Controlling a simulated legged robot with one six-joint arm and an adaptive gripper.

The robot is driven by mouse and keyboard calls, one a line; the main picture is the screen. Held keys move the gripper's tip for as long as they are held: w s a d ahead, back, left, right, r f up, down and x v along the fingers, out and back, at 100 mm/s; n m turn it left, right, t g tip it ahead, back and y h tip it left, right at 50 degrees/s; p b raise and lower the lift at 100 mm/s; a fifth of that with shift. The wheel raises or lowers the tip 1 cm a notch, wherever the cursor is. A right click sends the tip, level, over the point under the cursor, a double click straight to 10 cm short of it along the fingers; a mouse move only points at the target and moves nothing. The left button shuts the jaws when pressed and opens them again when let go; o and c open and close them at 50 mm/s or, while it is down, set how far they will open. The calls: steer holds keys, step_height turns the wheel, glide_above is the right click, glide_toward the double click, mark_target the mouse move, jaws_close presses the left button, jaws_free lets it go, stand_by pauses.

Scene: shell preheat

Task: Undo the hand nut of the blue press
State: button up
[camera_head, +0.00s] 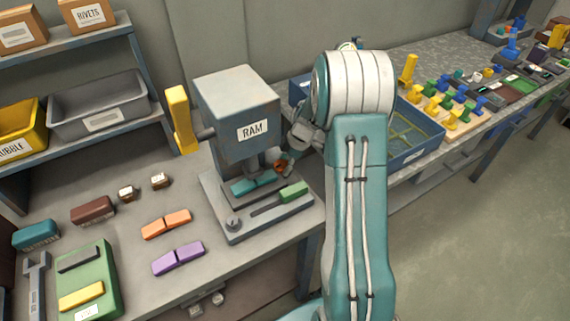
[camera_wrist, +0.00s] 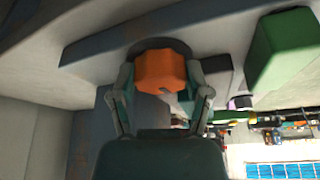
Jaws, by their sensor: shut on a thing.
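The press (camera_head: 238,108) marked RAM stands on the bench, grey-blue, with a yellow lever handle (camera_head: 181,118) at its left. An orange lobed hand nut (camera_wrist: 160,71) fills the space between my gripper's fingers in the wrist view, with a dark round part behind it. In the head view only a small orange bit of the nut (camera_head: 281,167) shows, at the press's right side. My gripper (camera_wrist: 161,92) is shut on the nut, one finger at each side. In the head view my arm hides part of it. The nut's thread is hidden.
A green block (camera_head: 293,191) lies on the press's base (camera_head: 240,222), and teal pieces (camera_head: 253,184) lie under the ram. Orange and purple pieces (camera_head: 178,258) lie on the bench at left. A blue tray (camera_head: 419,155) stands behind my arm. Shelf bins stand at left.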

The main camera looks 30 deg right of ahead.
steer(key=n, duration=0.2)
steer(key=n+g, duration=0.1)
steer(key=n, duration=0.1)
steer(key=n+g, duration=0.1)
steer(key=n, duration=0.1)
steer(key=shift+w, duration=0.35)
steer(key=shift+n+g, duration=0.3)
steer(key=shift+n, duration=0.1)
steer(key=o, duration=1.2)
steer(key=shift+w, duration=0.1)
steer(key=shift+c, duration=0.2)
steer(key=shift+a, duration=0.1)
steer(key=v, duration=1.2)
